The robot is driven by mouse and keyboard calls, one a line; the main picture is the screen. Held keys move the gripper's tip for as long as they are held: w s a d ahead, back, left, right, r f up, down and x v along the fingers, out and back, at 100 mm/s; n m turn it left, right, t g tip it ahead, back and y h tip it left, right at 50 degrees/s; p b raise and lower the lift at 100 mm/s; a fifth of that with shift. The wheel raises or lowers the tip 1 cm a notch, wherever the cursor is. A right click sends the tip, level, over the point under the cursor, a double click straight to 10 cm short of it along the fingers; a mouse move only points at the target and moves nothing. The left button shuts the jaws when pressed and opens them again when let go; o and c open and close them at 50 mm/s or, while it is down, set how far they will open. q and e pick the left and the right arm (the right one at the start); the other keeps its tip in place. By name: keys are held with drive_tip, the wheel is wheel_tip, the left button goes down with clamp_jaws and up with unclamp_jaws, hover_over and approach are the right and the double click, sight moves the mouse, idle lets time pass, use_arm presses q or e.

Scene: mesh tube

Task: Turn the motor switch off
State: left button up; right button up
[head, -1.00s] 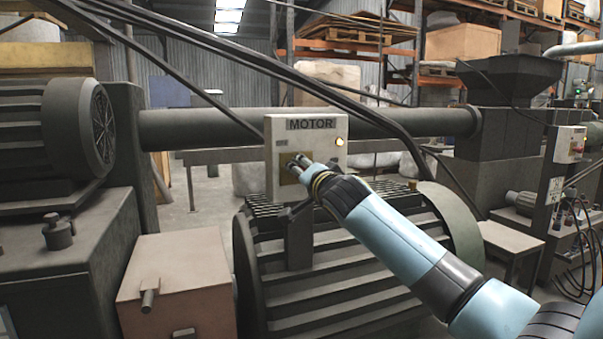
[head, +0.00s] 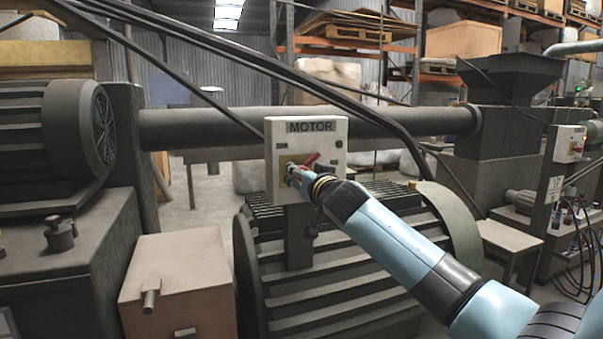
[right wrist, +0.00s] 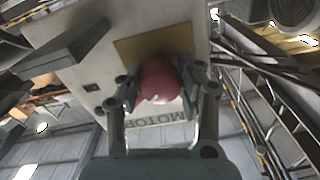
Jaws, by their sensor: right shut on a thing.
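The white motor switch box (head: 330,130), labelled MOTOR, stands on a post in front of the big ribbed motor (head: 340,280). A red switch handle (head: 311,159) sits over a brass-coloured plate (head: 284,170) on its lower front and points up to the right. The lamp (head: 339,142) at the box's right side is dark. My right gripper (head: 294,172) is at the handle, partly covering it. In the right wrist view, the red handle (right wrist: 158,82) is between the fingers of my right gripper (right wrist: 160,92), shut on it. My left gripper is not in view.
A pinkish metal box (head: 178,275) stands at the lower left. A small table (head: 508,236) is at the right.

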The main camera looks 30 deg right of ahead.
drive_tip(key=n+p, duration=0.1)
drive_tip(key=n, duration=0.4)
drive_tip(key=shift+n+p, duration=1)
drive_tip(key=shift+n, duration=1.5)
drive_tip(key=o, duration=1.2)
drive_tip(key=shift+s, duration=0.2)
drive_tip(key=v, duration=1.1)
drive_tip(key=shift+s, duration=0.3)
